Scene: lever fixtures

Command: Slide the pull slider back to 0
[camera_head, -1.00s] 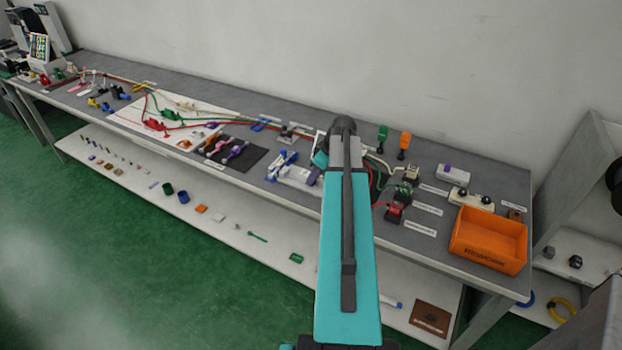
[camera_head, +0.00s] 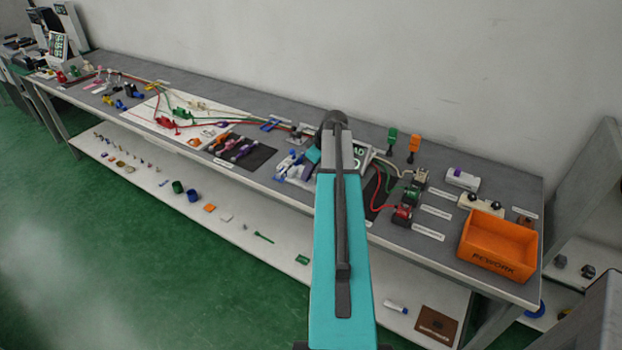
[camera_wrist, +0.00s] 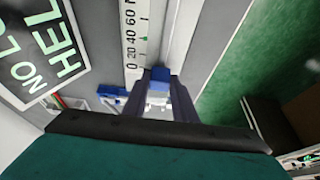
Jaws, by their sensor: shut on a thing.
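The pull slider's blue knob (camera_wrist: 158,75) shows in the wrist view, with a pale part below it. My gripper (camera_wrist: 159,98) has one dark finger on each side of this knob and is shut on it. A white scale strip (camera_wrist: 131,40) printed 0, 20, 40, 60 runs beside the pale slider track (camera_wrist: 177,30). The knob sits close to the 0 end of the scale. In the head view my arm hides the gripper's contact with the knob.
A sign with green lettering (camera_wrist: 40,50) stands left of the scale in the wrist view. In the head view, blue-and-white fixtures (camera_head: 291,166) lie left of my arm. Red and green cabled connectors (camera_head: 404,213) and an orange bin (camera_head: 498,246) are to the right.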

